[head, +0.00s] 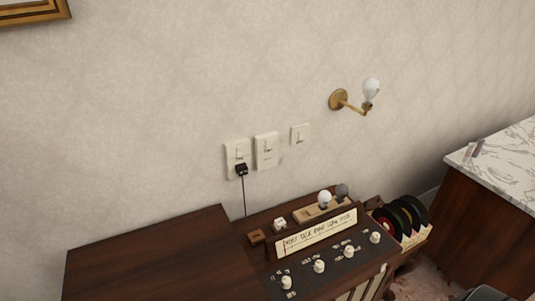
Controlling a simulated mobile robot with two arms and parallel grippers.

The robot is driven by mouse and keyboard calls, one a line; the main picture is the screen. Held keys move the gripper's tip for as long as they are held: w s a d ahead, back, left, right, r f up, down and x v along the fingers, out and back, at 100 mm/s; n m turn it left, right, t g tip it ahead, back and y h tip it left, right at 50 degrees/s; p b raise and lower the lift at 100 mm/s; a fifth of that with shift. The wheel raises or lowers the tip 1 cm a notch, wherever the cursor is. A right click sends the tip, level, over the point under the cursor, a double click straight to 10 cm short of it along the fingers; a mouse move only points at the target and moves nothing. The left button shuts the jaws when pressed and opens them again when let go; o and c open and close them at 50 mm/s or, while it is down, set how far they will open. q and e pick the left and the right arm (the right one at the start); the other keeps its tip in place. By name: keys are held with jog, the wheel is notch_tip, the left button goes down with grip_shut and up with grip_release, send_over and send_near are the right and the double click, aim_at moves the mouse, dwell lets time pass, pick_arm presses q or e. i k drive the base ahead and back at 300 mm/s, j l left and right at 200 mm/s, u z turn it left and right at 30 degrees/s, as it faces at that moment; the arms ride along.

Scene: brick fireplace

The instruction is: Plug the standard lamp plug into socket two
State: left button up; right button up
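A black plug (241,169) is at the lower part of the left white wall plate (232,152). Its dark cord hangs straight down behind the wooden cabinet. A second white wall plate (266,150) is just to its right, with nothing plugged into it. I cannot read which plate is socket two, nor see whether the plug is fully seated. No lamp that the cord leads to is visible.
A smaller switch plate (300,135) and a brass wall light (341,99) are further right. Below is a wooden cabinet (150,255) with a knobbed panel (335,266), a wooden tray with bulbs (312,213) and records (402,217). A marble-topped unit (505,160) stands right.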

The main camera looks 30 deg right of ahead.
aim_at(279, 224)
jog(key=l+u, duration=0.2)
jog(key=l, duration=0.25)
jog(key=k+l+u, duration=0.15)
jog(key=l, duration=0.25)
jog(key=k+l+u, duration=0.2)
jog(key=l, duration=0.2)
jog(key=l+u, duration=0.15)
jog(key=l, duration=0.25)
jog(key=k+l+u, duration=0.2)
jog(key=l, duration=0.2)
jog(key=k+l+u, duration=0.15)
jog(key=l, duration=0.2)
